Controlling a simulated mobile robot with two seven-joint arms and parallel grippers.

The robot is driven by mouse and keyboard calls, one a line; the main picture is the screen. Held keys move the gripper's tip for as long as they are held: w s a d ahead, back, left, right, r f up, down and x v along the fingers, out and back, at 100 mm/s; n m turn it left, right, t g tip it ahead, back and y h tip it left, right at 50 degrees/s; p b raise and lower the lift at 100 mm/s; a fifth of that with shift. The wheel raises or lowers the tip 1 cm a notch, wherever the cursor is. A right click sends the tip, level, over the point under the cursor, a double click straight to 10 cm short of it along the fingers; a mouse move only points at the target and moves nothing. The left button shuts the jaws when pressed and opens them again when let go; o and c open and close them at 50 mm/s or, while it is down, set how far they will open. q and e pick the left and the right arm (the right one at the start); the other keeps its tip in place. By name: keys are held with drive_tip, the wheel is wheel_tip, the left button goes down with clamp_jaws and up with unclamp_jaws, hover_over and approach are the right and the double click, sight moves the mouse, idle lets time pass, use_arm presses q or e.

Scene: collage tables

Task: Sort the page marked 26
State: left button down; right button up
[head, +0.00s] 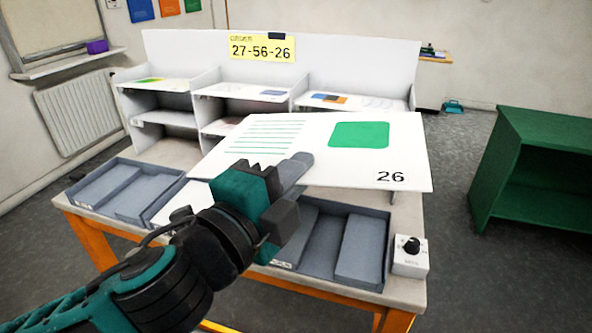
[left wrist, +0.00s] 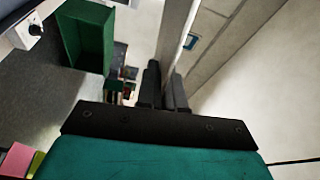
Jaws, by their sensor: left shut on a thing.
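The page marked 26 (head: 312,150) is a white sheet with green lines at left, a green block and the number 26 at its lower right. It is held up, nearly flat, above the table, in front of the white rack. My left gripper (head: 294,172) is shut on its near edge. In the left wrist view the dark fingers (left wrist: 165,90) show, but I cannot clearly make out the page there. A yellow order card (head: 262,47) reading 27-56-26 is on the rack's back panel. My right gripper is not in view.
The white rack (head: 160,72) has pages on its top level. Grey trays stand along the table front, one at left (head: 115,178) and one at right (head: 372,215); the middle is partly hidden by my arm. A dial box (head: 410,262) sits at the right corner. A green cabinet (head: 535,130) stands right.

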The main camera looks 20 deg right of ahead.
use_arm(q)
drive_tip(key=shift+m, duration=0.9)
drive_tip(key=m, duration=0.2)
drive_tip(key=shift+r+m+g+y, duration=0.15)
drive_tip(key=shift+m+g+y, duration=0.25)
drive_tip(key=m+y, duration=0.1)
drive_tip(key=m, duration=0.3)
drive_tip(key=shift+m+y, duration=0.5)
